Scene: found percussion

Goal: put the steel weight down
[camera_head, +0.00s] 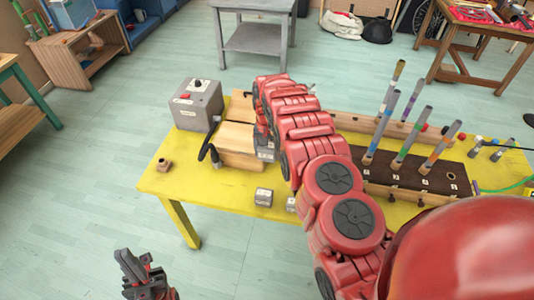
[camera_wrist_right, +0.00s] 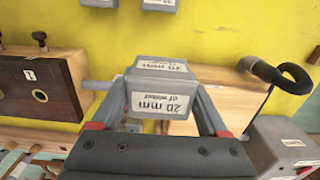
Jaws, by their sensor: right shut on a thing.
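The steel weight (camera_wrist_right: 160,92) is a grey block with white labels, one reading "20 mm". In the right wrist view my right gripper (camera_wrist_right: 165,100) is shut on it, a finger on each side. In the head view part of the weight (camera_head: 266,155) shows beside my red right arm, by the wooden box (camera_head: 238,137); the arm hides most of the gripper. I cannot tell whether the weight touches anything below. My left gripper (camera_head: 140,272) is off the table at the lower left, apart from everything; its jaw opening is unclear.
Two similar grey weights (camera_head: 263,197) (camera_head: 291,204) stand near the yellow table's (camera_head: 215,186) front edge. A grey box with a knob (camera_head: 198,103), a black hose (camera_head: 207,139) and a wooden nut (camera_head: 163,165) are left. A dark board with coloured tubes (camera_head: 415,172) is right. The front left tabletop is clear.

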